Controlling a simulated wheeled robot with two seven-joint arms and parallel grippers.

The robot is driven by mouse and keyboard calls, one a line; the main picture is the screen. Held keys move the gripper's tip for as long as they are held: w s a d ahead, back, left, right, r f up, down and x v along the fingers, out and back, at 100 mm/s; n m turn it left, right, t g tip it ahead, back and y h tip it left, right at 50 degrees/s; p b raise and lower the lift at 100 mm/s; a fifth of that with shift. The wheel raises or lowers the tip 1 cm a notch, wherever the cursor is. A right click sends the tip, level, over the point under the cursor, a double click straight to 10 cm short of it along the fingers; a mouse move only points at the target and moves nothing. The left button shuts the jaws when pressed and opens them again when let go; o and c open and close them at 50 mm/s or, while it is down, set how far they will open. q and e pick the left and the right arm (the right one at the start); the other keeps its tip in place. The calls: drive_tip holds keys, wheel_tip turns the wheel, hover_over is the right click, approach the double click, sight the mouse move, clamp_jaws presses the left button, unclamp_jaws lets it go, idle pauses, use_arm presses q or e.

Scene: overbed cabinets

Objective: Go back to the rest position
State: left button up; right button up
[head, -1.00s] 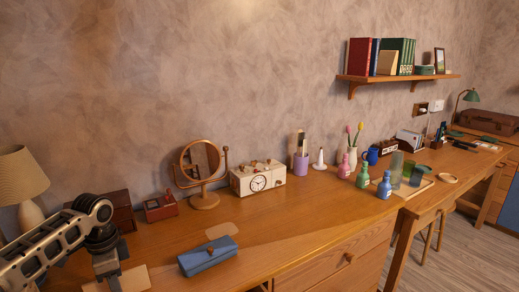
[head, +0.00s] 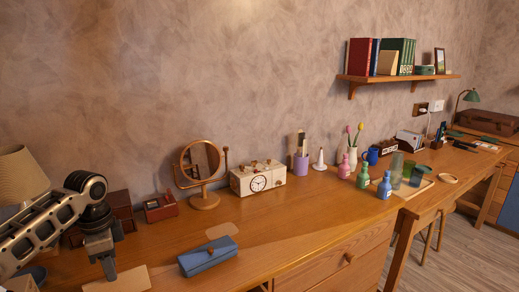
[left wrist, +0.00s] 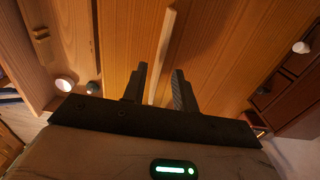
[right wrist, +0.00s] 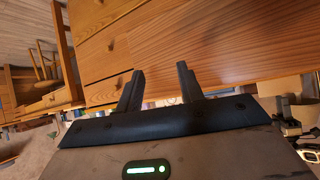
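My left gripper (head: 109,268) hangs low at the lower left of the head view, over the near left part of the desk by a tan flat piece (head: 122,281). In the left wrist view its two fingers (left wrist: 160,88) stand apart. A pale narrow strip (left wrist: 163,55) shows beyond and between them; I cannot tell what it is, and no grip on it shows. My right gripper is outside the head view. In the right wrist view its fingers (right wrist: 160,86) are apart and empty, with wooden desk drawers (right wrist: 105,50) beyond them.
A lamp (head: 20,175) is at the left, behind my arm. The desk's middle front is clear.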

sight(117, 287)
use_arm(q)
wheel_tip(117, 287, down, 7)
drive_tip(key=shift+s+f, duration=0.1)
drive_tip(key=r, duration=0.2)
drive_tip(key=d+r, duration=0.1)
drive_tip(key=r, duration=0.1)
drive_tip(key=shift+s+d+r, duration=0.1)
drive_tip(key=shift+r, duration=0.15)
drive_tip(key=shift+d+r, duration=0.2)
